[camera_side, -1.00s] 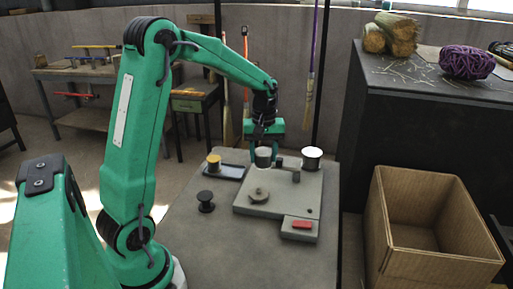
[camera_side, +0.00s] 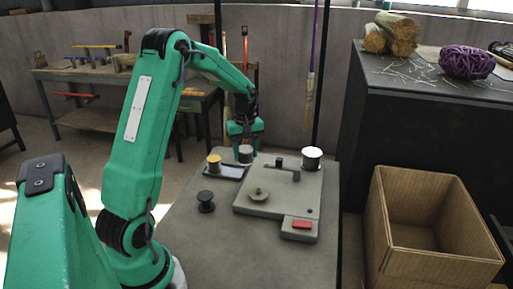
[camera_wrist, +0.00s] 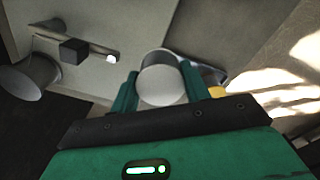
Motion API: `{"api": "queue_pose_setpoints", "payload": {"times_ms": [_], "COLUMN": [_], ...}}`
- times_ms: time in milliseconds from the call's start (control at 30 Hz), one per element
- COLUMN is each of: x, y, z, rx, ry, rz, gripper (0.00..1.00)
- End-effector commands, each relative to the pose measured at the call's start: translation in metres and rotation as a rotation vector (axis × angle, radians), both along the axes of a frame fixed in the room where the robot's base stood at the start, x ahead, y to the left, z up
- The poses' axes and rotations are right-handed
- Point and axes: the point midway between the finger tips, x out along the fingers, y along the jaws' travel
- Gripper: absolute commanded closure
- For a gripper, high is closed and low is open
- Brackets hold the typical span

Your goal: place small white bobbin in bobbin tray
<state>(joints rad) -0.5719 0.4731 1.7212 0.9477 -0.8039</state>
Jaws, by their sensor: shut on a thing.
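My gripper (camera_side: 244,143) is shut on the small white bobbin (camera_side: 246,155). The bobbin hangs upright at the right end of the bobbin tray (camera_side: 238,173), seemingly a little above it; the exact gap cannot be told. The tray is shallow and dark blue-grey, with a yellow bobbin (camera_side: 214,162) at its left end. In the wrist view the white bobbin (camera_wrist: 160,80) sits between the green fingers. It hides part of the tray (camera_wrist: 211,72) behind it, and the yellow bobbin (camera_wrist: 217,91) peeks out beside the right finger.
The grey winding fixture (camera_side: 281,190) stands right of the tray, with a small black block (camera_side: 279,161). A larger white bobbin (camera_side: 312,157) stands at its back right corner. A black spool (camera_side: 206,201) stands in front of the tray. The front of the table is clear.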

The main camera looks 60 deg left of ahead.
Motion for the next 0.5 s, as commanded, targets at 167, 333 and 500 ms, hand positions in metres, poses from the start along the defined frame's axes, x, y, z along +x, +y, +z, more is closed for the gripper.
{"api": "queue_pose_setpoints", "payload": {"times_ms": [167, 333, 500], "x": [-0.005, -0.009, -0.011], "y": [0.030, 0.055, 0.067], "z": [-0.019, -0.033, -0.041], "rx": [-0.001, 0.000, 0.001], "ry": [0.001, 0.000, 0.000], "rz": [0.003, 0.003, 0.000], "gripper": [0.79, 0.79, 0.79]}}
